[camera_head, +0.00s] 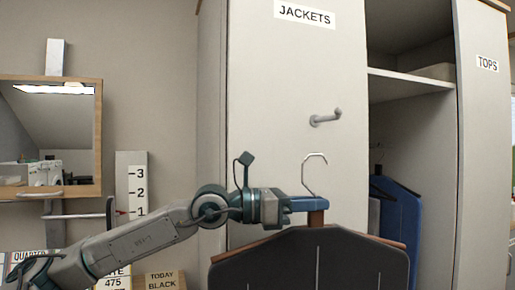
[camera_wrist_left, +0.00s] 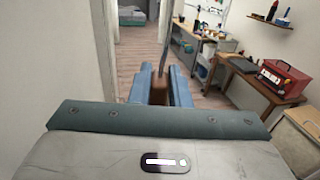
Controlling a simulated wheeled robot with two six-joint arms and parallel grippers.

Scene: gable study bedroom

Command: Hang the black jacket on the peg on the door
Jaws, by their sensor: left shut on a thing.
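The black jacket (camera_head: 310,262) hangs on a wooden hanger with a metal hook (camera_head: 314,172) in the head view. My left gripper (camera_head: 318,204) is shut on the hanger's wooden neck, just under the hook. In the left wrist view the blue fingers (camera_wrist_left: 160,90) close around the brown neck. The grey peg (camera_head: 325,117) sticks out of the door (camera_head: 270,90) marked JACKETS. The hook is below the peg and apart from it. The jacket's lower part is cut off by the frame. My right gripper is not in view.
To the right is an open wardrobe bay with a shelf (camera_head: 410,80) and blue clothing (camera_head: 396,215) hanging inside. A panel labelled TOPS (camera_head: 487,64) stands beyond it. A mirror (camera_head: 50,135) and small signs (camera_head: 162,281) are at the left.

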